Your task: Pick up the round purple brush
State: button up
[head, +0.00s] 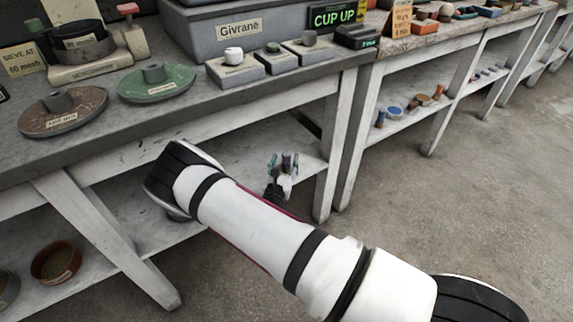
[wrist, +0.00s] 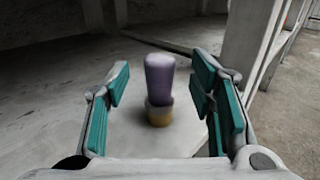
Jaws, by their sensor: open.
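The round purple brush (wrist: 160,78) stands upright in the middle of the wrist view, with a purple upper part and a yellow-orange lower band. It is slightly blurred. In the head view it shows small (head: 287,158) at the lower shelf (head: 311,166) under the near bench. My gripper (head: 284,164) is open there, with teal finger pads. In the wrist view one finger is left of the brush and the other right, with a gap on each side. I cannot tell how far the brush is in depth between the pads.
The near bench top (head: 215,103) is above the shelf. A white bench leg (head: 333,160) stands just right of my gripper, also in the wrist view (wrist: 248,45). A brown round sieve (head: 57,262) is on the shelf at far left. The floor (head: 470,200) at right is clear.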

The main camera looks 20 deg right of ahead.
aim_at(286, 153)
jog(key=b+x, duration=0.1)
jog(key=x, duration=0.2)
jog(key=shift+w, duration=0.2)
grip_shut()
jog(key=shift+r, duration=0.15)
jog(key=shift+r, duration=0.25)
notch_tip(286, 153, up, 3)
jog(key=shift+p, duration=1.1)
jog(key=r+p+v, duration=0.1)
jog(key=p+v, duration=0.3)
jog(key=v, duration=1.2)
